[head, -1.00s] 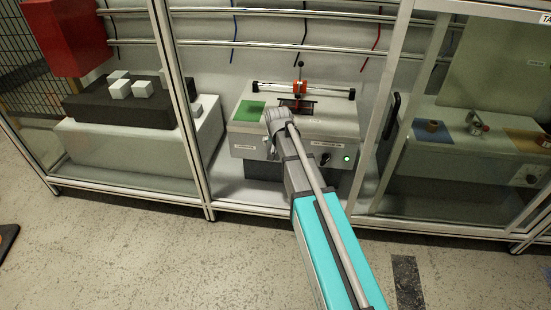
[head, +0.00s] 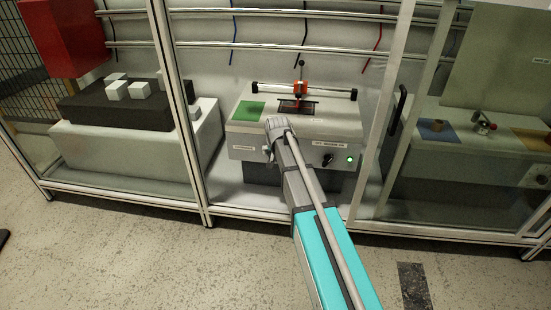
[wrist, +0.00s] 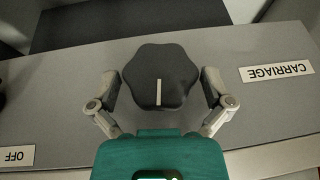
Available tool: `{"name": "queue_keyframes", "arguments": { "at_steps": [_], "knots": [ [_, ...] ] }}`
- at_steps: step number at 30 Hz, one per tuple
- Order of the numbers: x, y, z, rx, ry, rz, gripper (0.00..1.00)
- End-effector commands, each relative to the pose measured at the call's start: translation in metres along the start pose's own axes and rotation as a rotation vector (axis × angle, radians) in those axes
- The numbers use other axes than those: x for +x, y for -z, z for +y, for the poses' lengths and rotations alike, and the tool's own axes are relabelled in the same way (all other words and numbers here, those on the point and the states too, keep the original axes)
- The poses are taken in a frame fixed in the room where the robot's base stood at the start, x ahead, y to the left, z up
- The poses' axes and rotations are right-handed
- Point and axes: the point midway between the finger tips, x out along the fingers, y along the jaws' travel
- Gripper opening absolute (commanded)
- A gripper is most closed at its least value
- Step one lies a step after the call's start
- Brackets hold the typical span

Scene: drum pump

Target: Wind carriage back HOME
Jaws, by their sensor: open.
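In the wrist view a black lobed knob (wrist: 159,77) with a white pointer line sits on a grey panel, beside an upside-down CARRIAGE label (wrist: 277,71). My gripper (wrist: 160,84) is open, with one finger on each side of the knob; I cannot tell whether they touch it. In the head view my gripper (head: 268,153) is at the front face of the light grey machine (head: 335,128), and my arm hides the knob.
A green pad (head: 248,111) lies left of the carriage. A second black knob (head: 327,160) and a green lit button (head: 349,160) are right of my arm. Metal frame posts (head: 180,110) stand on both sides of the machine. An OFF label (wrist: 15,156) shows in the wrist view.

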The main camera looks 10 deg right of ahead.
Motion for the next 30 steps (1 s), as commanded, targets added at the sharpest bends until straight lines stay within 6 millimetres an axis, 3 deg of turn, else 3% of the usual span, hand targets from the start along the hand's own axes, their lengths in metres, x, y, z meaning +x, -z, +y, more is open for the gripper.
{"name": "queue_keyframes", "arguments": {
  "at_steps": [13,22,30],
  "knots": [
    [0.0032,0.0002,0.0,0.0,0.0,0.0,1.0],
    [0.0031,0.0001,0.0001,0.0,0.0,0.0,0.44],
    [0.0035,0.0002,0.0001,-0.006,-0.014,0.001,0.41]
  ]
}}
